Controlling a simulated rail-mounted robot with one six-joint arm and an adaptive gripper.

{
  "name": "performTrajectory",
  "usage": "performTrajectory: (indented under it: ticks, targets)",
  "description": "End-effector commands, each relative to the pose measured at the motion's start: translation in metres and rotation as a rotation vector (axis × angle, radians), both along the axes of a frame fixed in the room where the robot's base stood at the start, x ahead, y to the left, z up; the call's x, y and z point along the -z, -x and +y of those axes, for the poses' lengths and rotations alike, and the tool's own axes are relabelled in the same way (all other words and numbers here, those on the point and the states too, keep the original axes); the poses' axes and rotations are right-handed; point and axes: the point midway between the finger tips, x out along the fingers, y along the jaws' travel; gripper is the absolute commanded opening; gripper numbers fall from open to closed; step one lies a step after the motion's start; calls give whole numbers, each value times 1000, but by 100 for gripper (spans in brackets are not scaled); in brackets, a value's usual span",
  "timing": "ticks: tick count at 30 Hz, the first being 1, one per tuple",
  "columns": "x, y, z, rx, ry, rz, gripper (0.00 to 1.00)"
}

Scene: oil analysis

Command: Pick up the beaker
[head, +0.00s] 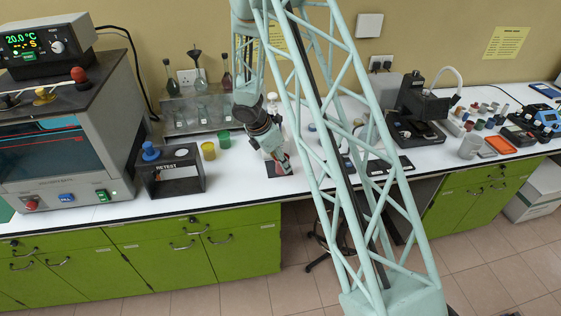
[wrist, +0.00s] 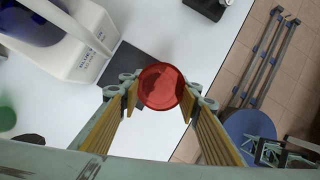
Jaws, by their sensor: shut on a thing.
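The beaker (wrist: 161,86) shows in the wrist view as a round, translucent red shape seen from above. My gripper (wrist: 160,98) has its two yellow-padded fingers on either side of it, shut on it. In the head view my gripper (head: 284,163) is at the front part of the white bench, over a dark square pad (head: 276,171). The beaker is small there and partly hidden by the fingers. In the wrist view the dark pad (wrist: 124,64) lies below and to the left of the beaker. I cannot tell whether the beaker touches the surface.
A white device (wrist: 88,62) stands close at the left in the wrist view. A black "RETEST" box (head: 178,184) and yellow and green jars (head: 208,151) are left of my gripper in the head view. A glassware rack (head: 190,112) stands behind. The bench edge is near.

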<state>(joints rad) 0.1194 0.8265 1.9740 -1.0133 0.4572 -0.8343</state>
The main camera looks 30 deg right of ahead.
Motion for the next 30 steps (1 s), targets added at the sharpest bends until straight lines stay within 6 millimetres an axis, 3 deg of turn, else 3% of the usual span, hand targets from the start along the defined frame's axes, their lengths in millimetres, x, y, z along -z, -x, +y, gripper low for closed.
performTrajectory:
  ticks: [30]
  targets:
    - [-7, 77, 22, 0, 0, 0, 18]
